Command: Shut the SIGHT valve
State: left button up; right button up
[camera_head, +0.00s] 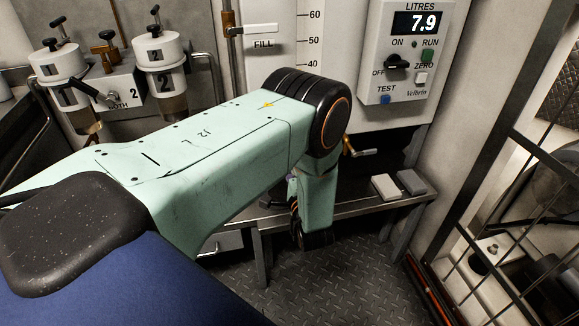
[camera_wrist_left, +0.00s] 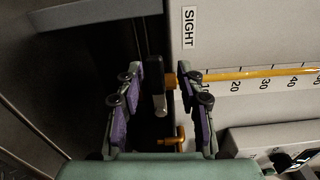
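The SIGHT label (camera_wrist_left: 190,28) shows on the pale panel in the left wrist view. Beside it a valve with a dark lever handle (camera_wrist_left: 156,76) and a brass body (camera_wrist_left: 171,81) sits at the end of the amber sight tube (camera_wrist_left: 255,74). My left gripper (camera_wrist_left: 161,78) is open, with one purple-padded finger on each side of the lever. I cannot tell whether a finger touches it. My right gripper is in neither view.
Another brass fitting (camera_wrist_left: 174,139) lies between the fingers, nearer the palm. A control box (camera_head: 405,50) reads 7.9.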

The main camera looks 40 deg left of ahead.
pick_arm(q)
jog(key=v, duration=1.2)
jog(key=s+d+f+n+g+h, duration=0.35)
jog(key=s+f+n+h, duration=0.25)
jog(key=s+f+h, duration=0.45)
jog(key=s+d+r+n+g+h+p, duration=0.1)
jog(key=s+g, duration=0.3)
jog(key=s, duration=0.5)
jog(key=s+d+r+n+g+h+p, duration=0.2)
jog(key=s+g+p, duration=0.1)
jog(key=s, duration=0.7)
jog(key=shift+s+g, duration=0.3)
jog(key=shift+g, duration=0.25)
jog(key=shift+h, duration=0.25)
